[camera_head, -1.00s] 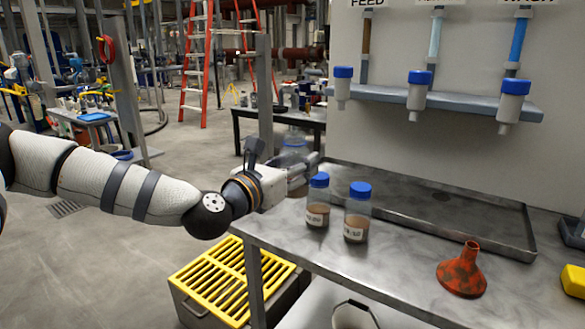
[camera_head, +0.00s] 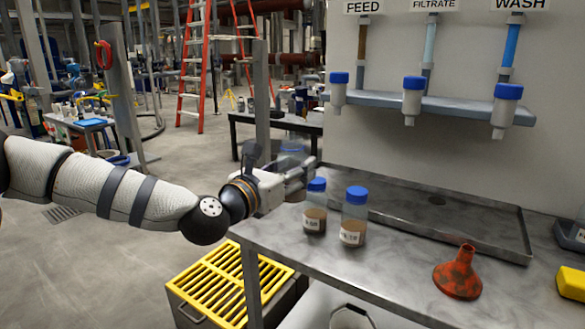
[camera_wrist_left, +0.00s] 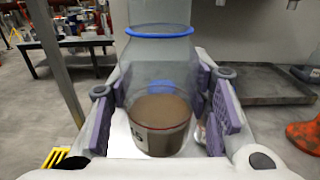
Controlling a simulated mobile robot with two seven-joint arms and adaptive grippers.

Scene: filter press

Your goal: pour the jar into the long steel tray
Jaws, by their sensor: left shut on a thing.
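My left gripper (camera_head: 298,176) is shut on a clear jar (camera_head: 291,153), just left of the tray's near-left corner and above the bench's left end. In the left wrist view the jar (camera_wrist_left: 160,125) stands roughly upright between the purple finger pads. It has a blue ring at its top, a white label and brown contents in its lower part. The long steel tray (camera_head: 400,230) is a shallow, dark metal tray along the wall at the back of the bench. It also shows at the right of the left wrist view (camera_wrist_left: 265,98). My right gripper is not in view.
Two blue-capped bottles (camera_head: 315,215) (camera_head: 354,225) with brown contents stand in front of the tray, close to the gripper. An orange funnel (camera_head: 458,275) stands on the bench. A shelf (camera_head: 440,105) with several inverted bottles is above the tray.

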